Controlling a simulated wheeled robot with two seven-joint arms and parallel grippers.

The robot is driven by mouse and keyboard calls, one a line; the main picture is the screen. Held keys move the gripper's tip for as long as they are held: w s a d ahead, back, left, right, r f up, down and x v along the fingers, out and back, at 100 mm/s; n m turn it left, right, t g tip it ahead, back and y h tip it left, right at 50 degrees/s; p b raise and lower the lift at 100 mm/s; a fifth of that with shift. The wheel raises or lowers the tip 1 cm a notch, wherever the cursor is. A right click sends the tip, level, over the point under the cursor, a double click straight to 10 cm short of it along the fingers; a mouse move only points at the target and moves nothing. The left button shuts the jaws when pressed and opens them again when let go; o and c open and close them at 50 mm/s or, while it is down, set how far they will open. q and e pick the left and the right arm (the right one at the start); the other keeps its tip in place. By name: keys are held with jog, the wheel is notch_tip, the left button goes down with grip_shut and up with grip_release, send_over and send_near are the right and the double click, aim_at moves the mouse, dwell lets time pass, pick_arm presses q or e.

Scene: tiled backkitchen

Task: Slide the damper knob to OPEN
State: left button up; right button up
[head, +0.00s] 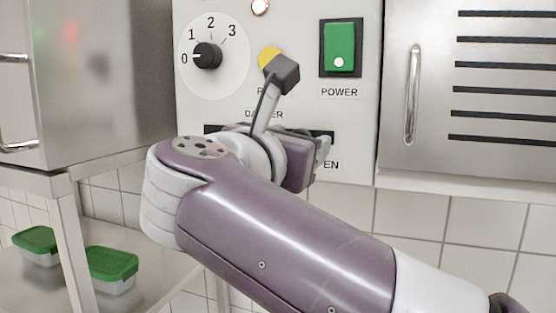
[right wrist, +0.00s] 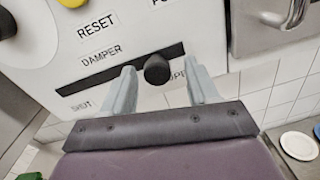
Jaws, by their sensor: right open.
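The damper knob (right wrist: 157,69) is a black round knob in the right wrist view. It stands out from a dark slot (right wrist: 88,83) below the DAMPER label, toward the slot's right part. SHUT is printed under the slot's left end; the OPEN label at the right is partly covered by a finger. My right gripper (right wrist: 160,66) is open, with one grey finger on each side of the knob and visible gaps between. In the head view, my right arm hides the knob and most of the slot (head: 212,129). My left gripper is out of view.
The panel also has a dial (head: 207,56), a yellow reset button (head: 269,58) and a green power switch (head: 340,48). A steel door with a handle (head: 412,94) stands right of it. Green-lidded boxes (head: 111,263) sit on a lower shelf at left.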

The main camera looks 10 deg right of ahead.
jog(key=b+v, duration=0.3)
jog(key=v, duration=0.7)
jog(key=shift+s, duration=0.15)
jog(key=shift+d, duration=0.15)
